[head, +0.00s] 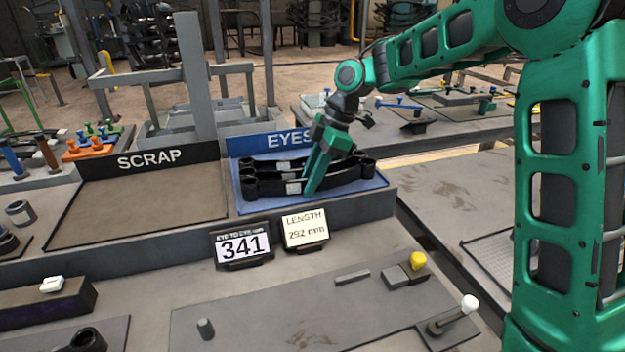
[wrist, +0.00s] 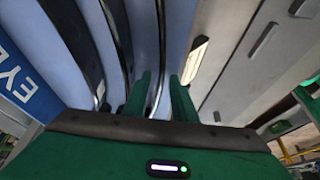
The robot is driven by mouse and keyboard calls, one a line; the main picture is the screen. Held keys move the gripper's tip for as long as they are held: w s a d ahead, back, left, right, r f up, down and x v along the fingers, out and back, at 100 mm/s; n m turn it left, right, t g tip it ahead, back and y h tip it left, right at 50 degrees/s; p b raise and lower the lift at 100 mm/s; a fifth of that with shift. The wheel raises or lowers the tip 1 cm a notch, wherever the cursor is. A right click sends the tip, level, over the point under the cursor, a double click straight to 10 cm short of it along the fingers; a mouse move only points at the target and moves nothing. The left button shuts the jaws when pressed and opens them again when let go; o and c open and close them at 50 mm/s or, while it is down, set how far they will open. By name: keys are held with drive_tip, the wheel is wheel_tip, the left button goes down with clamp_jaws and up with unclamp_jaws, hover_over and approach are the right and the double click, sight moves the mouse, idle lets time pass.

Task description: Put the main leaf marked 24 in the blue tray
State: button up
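The blue tray (head: 361,192) lies under a sign reading EYES. Several black leaves with rolled eyes (head: 270,185) lie side by side in it, with small pale labels; I cannot read a 24 on any of them. My gripper (head: 309,189) points down into the tray at the front leaf. In the wrist view the two green fingers (wrist: 161,85) stand apart, with a thin dark leaf edge (wrist: 160,45) running between them. I cannot tell whether the fingers touch it. The fingertips' lower ends are partly hidden in the head view.
The SCRAP tray (head: 140,205) left of the blue tray is empty. In front stand a display reading 341 (head: 243,246) and a card reading LENGTH 292 mm (head: 305,229). A bench with a yellow-knobbed fixture (head: 417,261) lies nearer. A dark block (head: 45,303) sits front left.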

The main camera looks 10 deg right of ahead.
drive_tip(key=v, duration=1.2)
drive_tip(key=shift+r, duration=0.15)
drive_tip(key=s+d+f+m+t+h, duration=0.15)
drive_tip(key=s+d+f+m, duration=0.25)
drive_tip(key=s+d+m, duration=0.7)
drive_tip(key=s+d+f+m+h, duration=0.2)
drive_tip(key=s+d+f+m, duration=0.2)
drive_tip(key=s+d+m, duration=0.7)
drive_tip(key=s+d+f+m, duration=0.2)
drive_tip(key=s+d, duration=0.1)
drive_tip(key=s, duration=0.4)
drive_tip(key=s+d+f+m, duration=0.2)
drive_tip(key=s+d+f, duration=0.1)
drive_tip(key=s, duration=0.3)
drive_tip(key=shift+s+d+f+g+h, duration=0.2)
drive_tip(key=shift+s+d+g+h, duration=0.15)
drive_tip(key=shift+d+g+h, duration=0.15)
drive_tip(key=shift+w, duration=0.1)
